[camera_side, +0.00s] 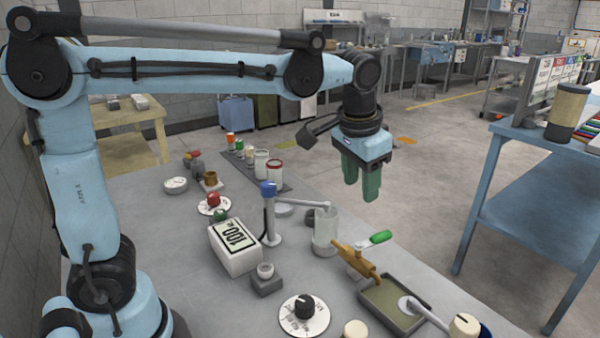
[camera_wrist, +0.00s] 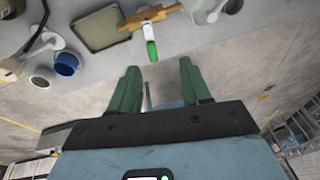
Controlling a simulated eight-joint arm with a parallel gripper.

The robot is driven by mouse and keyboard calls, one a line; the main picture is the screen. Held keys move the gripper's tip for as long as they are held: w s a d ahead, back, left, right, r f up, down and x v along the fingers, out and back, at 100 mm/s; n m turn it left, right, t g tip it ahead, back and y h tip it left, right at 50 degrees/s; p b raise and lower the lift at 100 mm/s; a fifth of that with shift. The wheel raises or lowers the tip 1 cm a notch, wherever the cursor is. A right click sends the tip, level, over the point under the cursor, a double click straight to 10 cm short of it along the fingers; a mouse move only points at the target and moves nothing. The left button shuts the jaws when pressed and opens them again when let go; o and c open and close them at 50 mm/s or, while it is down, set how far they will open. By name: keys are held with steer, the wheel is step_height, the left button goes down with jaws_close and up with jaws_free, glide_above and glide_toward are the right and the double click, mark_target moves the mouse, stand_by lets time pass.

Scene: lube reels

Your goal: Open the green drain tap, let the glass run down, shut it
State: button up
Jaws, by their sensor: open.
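The drain tap has a green-tipped lever (camera_side: 381,237) on a brass body (camera_side: 356,262). The lever stands crosswise to the brass body and points away from the bench. In the wrist view the green lever (camera_wrist: 152,51) lies just beyond and between my fingertips, with the brass body (camera_wrist: 150,17) behind it. The glass (camera_side: 325,232) is a clear cylinder near the tap's left end; its liquid level is hard to tell. A shallow tray (camera_side: 372,314) sits below the tap's other end. My gripper (camera_side: 362,192) is open and empty, its green fingers (camera_wrist: 157,78) above and apart from the lever.
A blue-topped post (camera_side: 269,188) with a spout arm stands beside the glass. A blue table (camera_side: 520,180) stands right, across open floor.

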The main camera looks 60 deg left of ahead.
steer(key=g+y, duration=0.1)
steer(key=g, duration=0.1)
glide_above(380, 234)
steer(key=s+d, duration=0.1)
steer(key=d, duration=0.1)
steer(key=f, duration=0.5)
steer(key=a+f, duration=0.1)
steer(key=f, duration=0.3)
steer(key=w+f, duration=0.1)
steer(key=f, duration=0.3)
steer(key=shift+a, duration=0.35)
steer(key=shift+c, duration=0.3)
jaws_close()
